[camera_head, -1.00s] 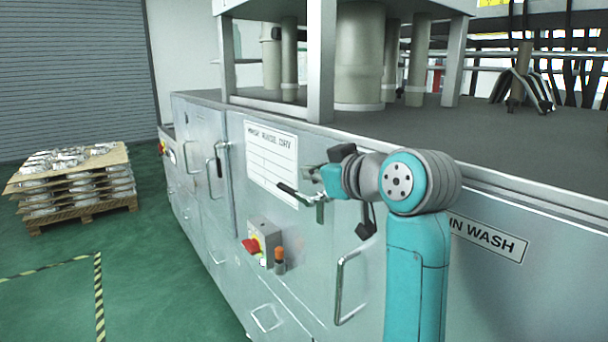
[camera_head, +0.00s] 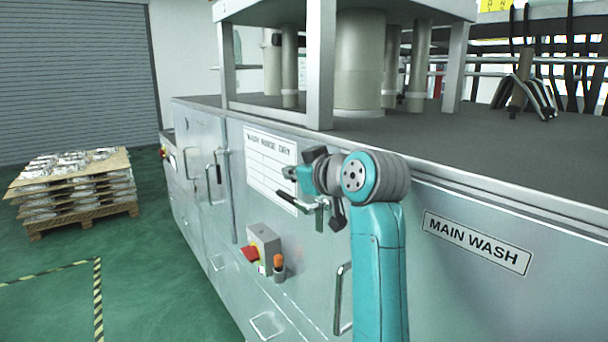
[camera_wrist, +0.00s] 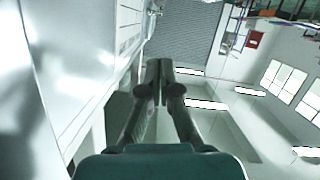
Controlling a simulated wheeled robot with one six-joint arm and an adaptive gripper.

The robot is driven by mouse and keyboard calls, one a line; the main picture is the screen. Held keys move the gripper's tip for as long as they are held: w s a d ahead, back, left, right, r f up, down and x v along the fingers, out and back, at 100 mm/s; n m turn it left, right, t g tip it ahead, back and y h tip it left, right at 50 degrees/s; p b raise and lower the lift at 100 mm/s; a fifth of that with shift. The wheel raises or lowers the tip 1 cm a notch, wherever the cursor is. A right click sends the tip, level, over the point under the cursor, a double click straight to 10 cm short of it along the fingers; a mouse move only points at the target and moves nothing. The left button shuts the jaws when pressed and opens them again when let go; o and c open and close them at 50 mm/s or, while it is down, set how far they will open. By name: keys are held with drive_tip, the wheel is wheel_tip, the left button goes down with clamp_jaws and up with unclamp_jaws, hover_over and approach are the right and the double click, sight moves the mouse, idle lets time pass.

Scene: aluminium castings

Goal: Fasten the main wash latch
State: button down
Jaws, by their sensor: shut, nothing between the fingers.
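The main wash latch (camera_head: 296,202) is a lever with a black grip and a metal bracket on the front of the grey washing machine. Its lever points left and slightly up, roughly level rather than hanging down. My gripper (camera_head: 288,172) is just above the latch in the head view, with no clear contact. Its fingertips are small and partly hidden by my wrist there. In the wrist view my gripper (camera_wrist: 163,68) has its two fingers together, with nothing between them. The latch cannot be made out in the wrist view.
The MAIN WASH label (camera_head: 477,243) is right of my arm. A door handle (camera_head: 342,298) is partly behind my arm. A control box (camera_head: 264,240) with a red switch juts out below the latch. Another latch (camera_head: 217,166) is on the left door. Green floor at left is open.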

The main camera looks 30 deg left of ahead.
sight(289, 197)
drive_tip(key=f, duration=0.1)
drive_tip(key=w+a+f, duration=0.1)
drive_tip(key=a+f, duration=0.1)
drive_tip(key=shift+w+a+f, duration=0.1)
drive_tip(key=shift+w+f, duration=0.15)
drive_tip(key=shift+w, duration=0.1)
drive_tip(key=shift+f, duration=0.6)
drive_tip(key=shift+w, duration=0.1)
